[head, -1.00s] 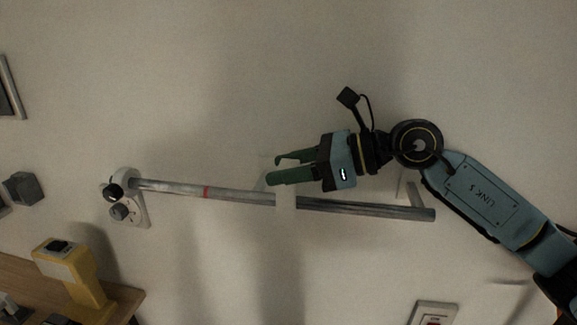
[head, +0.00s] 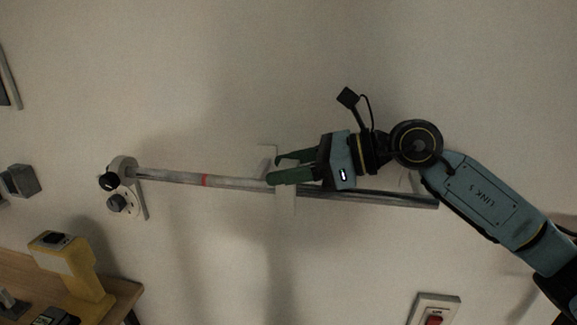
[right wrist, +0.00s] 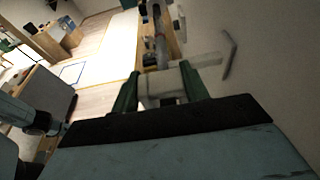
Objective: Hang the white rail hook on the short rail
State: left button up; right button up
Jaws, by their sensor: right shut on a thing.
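The white rail hook (head: 285,204) is held in my right gripper (head: 276,168). In the head view, its pale strip crosses in front of the rail, and another pale part shows above the fingers. The right wrist view shows the hook (right wrist: 160,86) between the two green fingers. The grey rail (head: 165,176) runs across the wall, with a red band left of the hook. The fingers overlap the rail in the head view. I cannot tell whether the hook touches or rests on it. My left gripper is out of view.
A round mount with a black knob (head: 109,181) is at the rail's left end. A yellow device (head: 72,262) stands on a wooden table (head: 125,294) at lower left. A red wall switch (head: 434,319) is at lower right.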

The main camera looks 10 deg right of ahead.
jog(key=shift+f, duration=0.25)
jog(key=o, duration=1)
jog(key=shift+o, duration=0.2)
jog(key=shift+r, duration=0.15)
notch_tip(320, 180, up, 10)
jog(key=shift+f+b, duration=0.1)
jog(key=shift+b, duration=0.35)
